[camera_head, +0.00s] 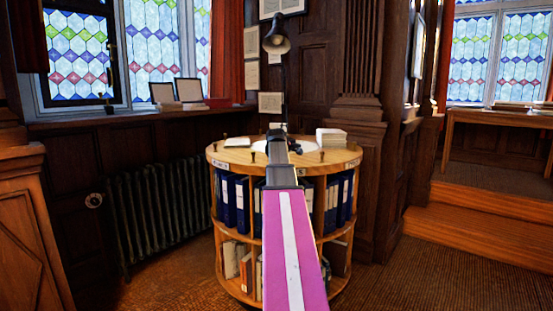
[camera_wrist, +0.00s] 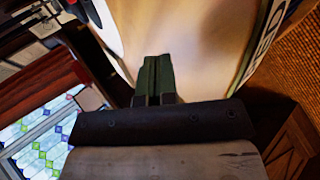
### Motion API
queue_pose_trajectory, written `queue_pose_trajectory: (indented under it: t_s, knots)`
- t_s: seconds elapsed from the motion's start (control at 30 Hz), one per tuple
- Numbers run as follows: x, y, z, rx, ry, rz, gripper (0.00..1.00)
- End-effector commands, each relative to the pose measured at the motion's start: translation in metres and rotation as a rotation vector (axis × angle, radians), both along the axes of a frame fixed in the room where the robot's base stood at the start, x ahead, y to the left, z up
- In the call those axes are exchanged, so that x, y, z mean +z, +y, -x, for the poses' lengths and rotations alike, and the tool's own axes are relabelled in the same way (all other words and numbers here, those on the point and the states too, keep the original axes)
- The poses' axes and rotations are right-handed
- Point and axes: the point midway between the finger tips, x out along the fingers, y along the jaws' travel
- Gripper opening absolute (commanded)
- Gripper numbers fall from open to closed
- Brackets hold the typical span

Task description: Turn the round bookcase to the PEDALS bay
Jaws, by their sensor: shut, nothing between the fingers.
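The round bookcase (camera_head: 325,158) stands ahead in the head view, with a light wood top and two tiers of bays. Blue binders (camera_head: 241,202) fill the upper tier and books (camera_head: 230,259) the lower one. White labels (camera_head: 220,163) sit on its rim, too small to read; my arm hides the front middle. My gripper (camera_head: 277,136) is over or at the bookcase top. In the wrist view its green fingers (camera_wrist: 155,64) are shut together, with nothing between them, against the pale top (camera_wrist: 190,35). A label with large dark letters (camera_wrist: 264,42) is partly in view there. Contact cannot be told.
Several short dark pegs (camera_head: 322,155) stand around the top's edge. A paper stack (camera_head: 331,138) and a dark lamp (camera_head: 277,42) are at the back. A radiator (camera_head: 160,205) is at left, a wooden pillar (camera_head: 357,120) behind right, and steps (camera_head: 480,220) at right.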

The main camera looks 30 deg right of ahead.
Motion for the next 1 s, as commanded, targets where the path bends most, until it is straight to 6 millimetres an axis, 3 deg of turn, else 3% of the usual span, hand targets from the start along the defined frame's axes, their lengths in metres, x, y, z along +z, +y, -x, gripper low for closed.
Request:
queue_pose_trajectory:
  t_s: [0.27, 1.0]
  knots:
    - [0.008, -0.003, 0.002, 0.001, 0.0, 0.001, 0.0]
    - [0.08, -0.003, 0.001, 0.001, 0.0, 0.001, 0.0]
